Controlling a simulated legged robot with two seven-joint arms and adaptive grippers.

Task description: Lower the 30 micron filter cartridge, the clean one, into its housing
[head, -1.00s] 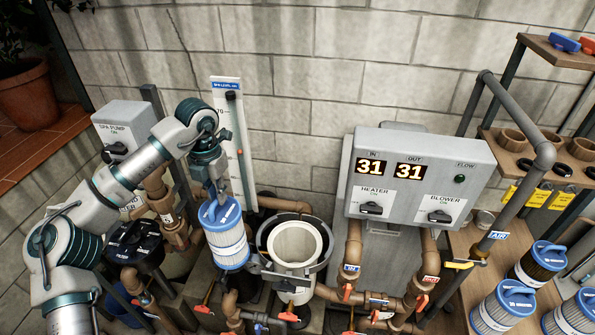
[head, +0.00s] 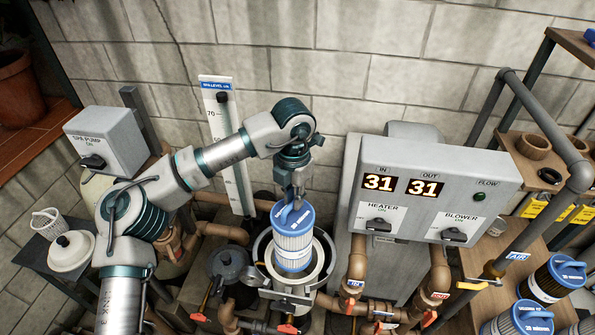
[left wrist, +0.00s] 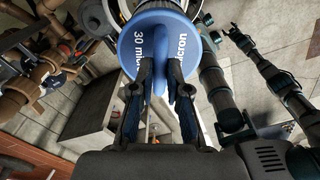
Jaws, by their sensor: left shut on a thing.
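The 30 micron filter cartridge (head: 293,240) is white and pleated with a blue cap. Its cap (left wrist: 160,50) reads "30 micron" in the left wrist view. My left gripper (head: 293,200) is shut on the cap's handle and holds the cartridge upright. In the head view the cartridge overlaps the open round housing (head: 262,270); its lower end appears within the ring, but its exact depth cannot be told. My right gripper is not in view.
The heater and blower control box (head: 440,195) stands close on the right. Pipes with red-handled valves (head: 288,328) run in front. More blue-capped cartridges (head: 520,318) stand on the wooden shelf at right. A spa pump box (head: 105,140) is at left.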

